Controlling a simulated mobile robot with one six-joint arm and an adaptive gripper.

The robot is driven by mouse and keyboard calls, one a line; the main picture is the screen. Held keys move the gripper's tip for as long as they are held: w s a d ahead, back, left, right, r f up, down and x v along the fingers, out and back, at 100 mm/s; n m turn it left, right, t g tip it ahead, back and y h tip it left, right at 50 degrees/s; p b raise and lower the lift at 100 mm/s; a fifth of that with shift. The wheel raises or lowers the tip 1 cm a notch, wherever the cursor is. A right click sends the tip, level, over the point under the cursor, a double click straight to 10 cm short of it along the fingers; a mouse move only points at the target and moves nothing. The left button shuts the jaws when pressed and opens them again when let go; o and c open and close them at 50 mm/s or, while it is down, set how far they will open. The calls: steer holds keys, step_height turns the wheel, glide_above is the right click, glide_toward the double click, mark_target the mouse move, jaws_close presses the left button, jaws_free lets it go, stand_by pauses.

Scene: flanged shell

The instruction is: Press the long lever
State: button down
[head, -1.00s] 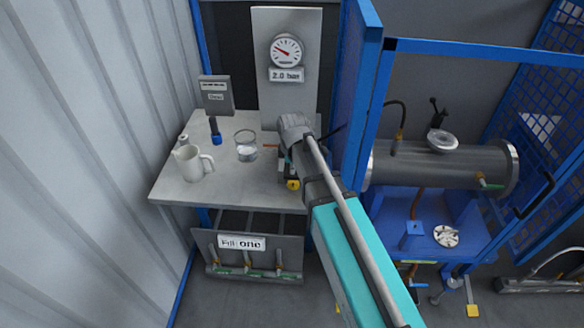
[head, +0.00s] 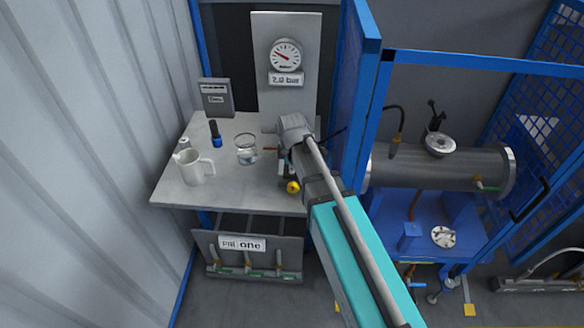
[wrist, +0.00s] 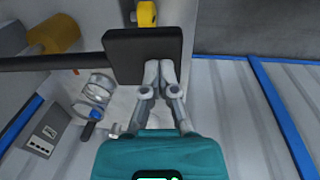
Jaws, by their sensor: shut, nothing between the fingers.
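In the wrist view, a long dark bar (wrist: 50,62) runs in from the left and ends in a black square pad (wrist: 130,48); this looks like the long lever. My gripper (wrist: 160,72) is shut and empty. Its fingertips overlap the lower right part of the pad in the picture; whether they touch it cannot be told. In the head view, my own arm hides most of the gripper and the lever at the right end of the grey worktable (head: 225,195).
A white jug (head: 193,168), a glass beaker (head: 246,150) and a blue-based bottle (head: 215,136) stand on the table. A gauge (head: 286,54) is on the back panel. A yellow knob (head: 293,187) sits by the table's right edge.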

step_height(320, 180, up, 11)
steer(key=s+p, duration=0.2)
steer(key=p, duration=0.8)
steer(key=shift+r+p, duration=0.15)
steer(key=shift+p, duration=0.2)
steer(key=shift+a, duration=0.1)
stand_by(0.6)
